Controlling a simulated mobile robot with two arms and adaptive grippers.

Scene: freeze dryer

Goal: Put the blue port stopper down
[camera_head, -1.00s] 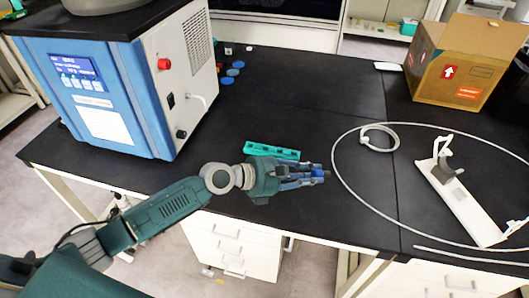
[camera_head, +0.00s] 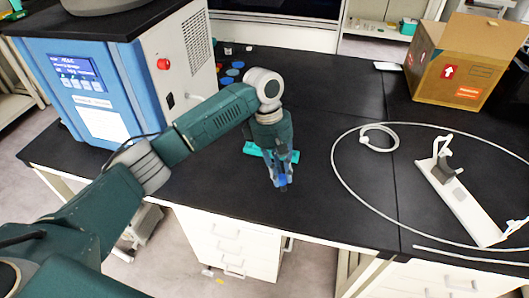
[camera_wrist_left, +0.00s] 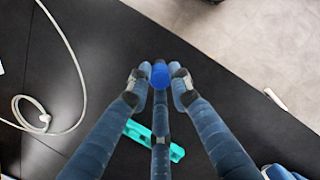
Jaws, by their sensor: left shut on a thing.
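The blue port stopper (camera_wrist_left: 159,75) shows in the left wrist view as a round blue piece between my fingertips. In the head view it is a small blue spot (camera_head: 283,181) at the finger ends. My left gripper (camera_head: 282,179) is shut on it and points down over the black bench near its front edge. It also shows in the left wrist view (camera_wrist_left: 160,82). I cannot tell whether the stopper touches the bench. My right gripper is in neither view.
A teal holder (camera_head: 253,149) lies on the bench behind my left gripper. A white tube (camera_head: 335,165) loops at right, near a white stand (camera_head: 462,205) and a cardboard box (camera_head: 455,70).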

